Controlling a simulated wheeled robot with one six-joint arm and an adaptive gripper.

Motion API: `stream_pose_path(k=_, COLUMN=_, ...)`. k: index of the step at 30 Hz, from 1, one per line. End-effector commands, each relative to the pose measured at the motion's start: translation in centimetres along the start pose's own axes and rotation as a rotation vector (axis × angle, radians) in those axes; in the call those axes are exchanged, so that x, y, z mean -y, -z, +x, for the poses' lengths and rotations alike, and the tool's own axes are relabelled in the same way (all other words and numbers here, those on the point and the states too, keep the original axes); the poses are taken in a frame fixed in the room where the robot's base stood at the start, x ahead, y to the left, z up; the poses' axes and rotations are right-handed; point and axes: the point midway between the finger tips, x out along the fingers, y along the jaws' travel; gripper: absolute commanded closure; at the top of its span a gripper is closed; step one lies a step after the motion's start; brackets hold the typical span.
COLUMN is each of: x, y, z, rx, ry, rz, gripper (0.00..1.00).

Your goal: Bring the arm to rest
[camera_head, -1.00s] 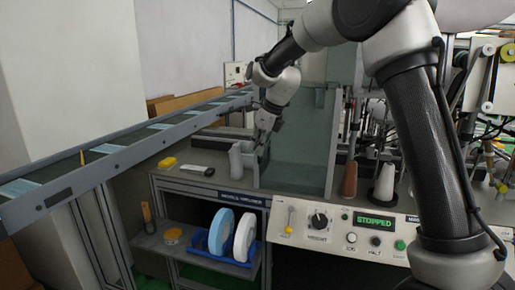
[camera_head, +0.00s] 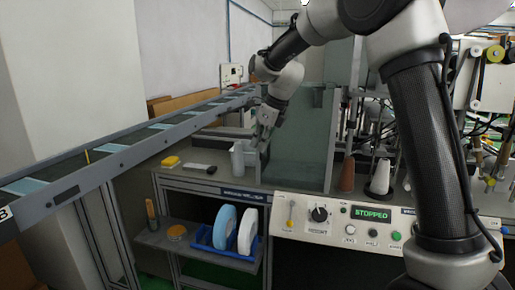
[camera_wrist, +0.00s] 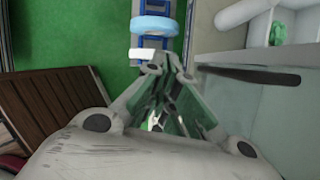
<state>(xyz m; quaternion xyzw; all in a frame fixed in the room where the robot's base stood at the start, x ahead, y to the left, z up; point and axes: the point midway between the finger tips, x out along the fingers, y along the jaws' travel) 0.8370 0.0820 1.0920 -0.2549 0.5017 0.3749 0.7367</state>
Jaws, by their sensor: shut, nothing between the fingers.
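My arm (camera_head: 415,130) reaches up from the lower right and across the top of the head view, with its forearm bent down toward the machine. My gripper (camera_head: 262,141) points down above the workbench, near a grey holder (camera_head: 238,158) and the left edge of the clear guard. In the wrist view my gripper (camera_wrist: 178,66) shows with its fingers brought together and nothing between them. The small gap at the tips is hard to make out in the head view.
A conveyor (camera_head: 110,160) with blue masks runs along the left. The clear guard (camera_head: 300,135) stands right of my gripper. A control panel (camera_head: 370,222) reads STOPPED. Two rolls (camera_head: 224,227) sit in a blue rack on the lower shelf. A yellow block (camera_head: 171,161) lies on the bench.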

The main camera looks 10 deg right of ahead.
Motion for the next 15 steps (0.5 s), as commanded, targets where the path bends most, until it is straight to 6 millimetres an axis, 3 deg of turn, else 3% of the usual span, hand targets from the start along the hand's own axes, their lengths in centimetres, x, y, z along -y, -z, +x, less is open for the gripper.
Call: stream_pose_path(k=15, x=-2.5, y=-1.6, z=-6.7, rx=0.001, ry=0.001, rz=-0.001, gripper=1.00)
